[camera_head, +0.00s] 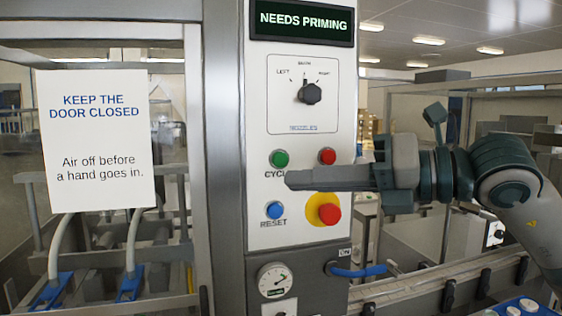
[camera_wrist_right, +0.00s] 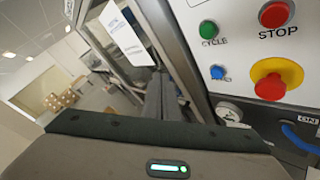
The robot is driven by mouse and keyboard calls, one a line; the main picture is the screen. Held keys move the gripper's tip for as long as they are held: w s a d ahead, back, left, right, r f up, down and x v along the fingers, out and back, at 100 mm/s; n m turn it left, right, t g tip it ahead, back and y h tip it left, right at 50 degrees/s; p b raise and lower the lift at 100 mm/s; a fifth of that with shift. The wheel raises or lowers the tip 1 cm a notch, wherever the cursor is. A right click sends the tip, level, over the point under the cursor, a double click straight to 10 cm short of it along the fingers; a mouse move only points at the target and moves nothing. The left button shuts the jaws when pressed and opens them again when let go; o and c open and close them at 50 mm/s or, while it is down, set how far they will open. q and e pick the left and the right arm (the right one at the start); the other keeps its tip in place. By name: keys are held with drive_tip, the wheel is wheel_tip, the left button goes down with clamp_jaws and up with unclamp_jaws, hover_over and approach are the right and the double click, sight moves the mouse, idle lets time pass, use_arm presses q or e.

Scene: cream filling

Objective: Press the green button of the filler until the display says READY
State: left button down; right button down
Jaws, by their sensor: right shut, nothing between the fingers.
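The filler's control panel (camera_head: 259,205) stands upright in the middle of the head view. Its display (camera_head: 301,20) reads NEEDS PRIMING. The green button (camera_head: 279,158), labelled CYCLE, is on the panel's left side; it also shows in the right wrist view (camera_wrist_right: 208,29). My right gripper (camera_head: 292,179) is shut and empty. It reaches in from the right across the panel front, and its tip appears just below the green button, covering part of the CYCLE label. I cannot tell its exact gap from the panel. My left gripper is not in view.
Close by are a red STOP button (camera_head: 327,156), a blue RESET button (camera_head: 274,210) and a red emergency button (camera_head: 329,214) on yellow. A nozzle knob (camera_head: 309,93) sits above. A glazed door with a warning sign (camera_head: 96,138) is at left.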

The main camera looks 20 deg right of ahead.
sight(280, 160)
drive_tip(key=shift+w+d+r+m+t+h, duration=0.2)
drive_tip(key=shift+d+r+m+t+h, duration=0.15)
drive_tip(key=shift+d+t+h, duration=0.3)
drive_tip(key=shift+w, duration=0.1)
drive_tip(key=w+p, duration=0.2)
drive_tip(key=w, duration=0.6)
drive_tip(key=shift+w, duration=0.35)
drive_tip(key=shift+w+a, duration=0.1)
drive_tip(key=shift+w, duration=0.05)
idle(1.9)
drive_tip(key=shift+w, duration=0.25)
